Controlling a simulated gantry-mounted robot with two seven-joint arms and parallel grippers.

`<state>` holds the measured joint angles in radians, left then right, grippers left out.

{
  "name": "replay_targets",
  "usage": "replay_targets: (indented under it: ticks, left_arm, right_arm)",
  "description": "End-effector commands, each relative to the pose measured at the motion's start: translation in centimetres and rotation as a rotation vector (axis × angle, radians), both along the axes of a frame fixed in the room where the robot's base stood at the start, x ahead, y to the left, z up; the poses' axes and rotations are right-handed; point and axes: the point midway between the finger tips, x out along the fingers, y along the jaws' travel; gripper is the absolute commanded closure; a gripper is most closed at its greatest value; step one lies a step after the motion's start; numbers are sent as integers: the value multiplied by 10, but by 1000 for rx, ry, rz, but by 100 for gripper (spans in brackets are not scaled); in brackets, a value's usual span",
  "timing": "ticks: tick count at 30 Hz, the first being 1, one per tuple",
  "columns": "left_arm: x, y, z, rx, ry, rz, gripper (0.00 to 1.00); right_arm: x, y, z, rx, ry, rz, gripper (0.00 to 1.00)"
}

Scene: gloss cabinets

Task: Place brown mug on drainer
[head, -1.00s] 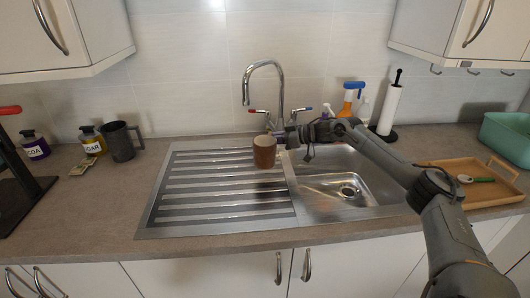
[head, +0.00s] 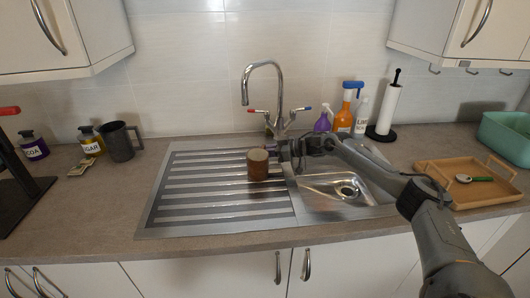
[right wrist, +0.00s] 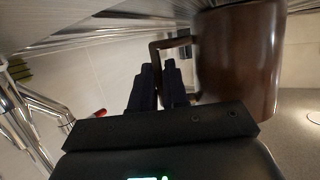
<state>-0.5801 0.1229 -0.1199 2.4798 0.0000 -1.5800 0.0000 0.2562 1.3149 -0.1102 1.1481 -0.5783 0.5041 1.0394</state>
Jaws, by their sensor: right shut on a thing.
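The brown mug (head: 258,166) is upright over the right part of the ridged metal drainer (head: 180,217), left of the sink bowl. Its base is at or very close to the ridges; I cannot tell whether it touches. My right gripper (head: 276,150) comes in from the right and is shut on the mug's handle. In the right wrist view, which is upside down, the fingers (right wrist: 158,88) close on the handle beside the mug's body (right wrist: 240,58). Its base is near the drainer at the top. My left gripper is not in view.
The tap (head: 280,95) stands just behind the mug and my gripper. Bottles (head: 343,120) and a paper roll holder (head: 388,108) are behind my right arm. A wooden tray (head: 468,184) is at right. A dark grey mug (head: 121,142) is left. The drainer's left side is clear.

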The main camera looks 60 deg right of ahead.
Motion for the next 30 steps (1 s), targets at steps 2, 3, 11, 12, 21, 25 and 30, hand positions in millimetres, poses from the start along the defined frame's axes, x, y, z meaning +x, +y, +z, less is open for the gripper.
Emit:
replay_targets:
  ticks: [2,3,11,12,21,25,30]
  left_arm:
    - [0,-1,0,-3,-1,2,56]
    - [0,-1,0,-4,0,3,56]
    - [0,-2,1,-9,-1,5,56]
    - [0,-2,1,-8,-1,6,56]
    - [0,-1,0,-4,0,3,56]
    - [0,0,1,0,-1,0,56]
    - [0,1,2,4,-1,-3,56]
  right_arm:
    - [0,0,1,0,-2,0,100]
    - [0,0,1,1,-2,0,100]
    - [0,0,-2,0,0,0,61]
    - [0,0,-2,0,0,0,61]
    - [0,0,1,-1,0,0,61]
    - [-3,-1,0,1,2,-1,61]
    - [-11,-4,1,2,4,-2,61]
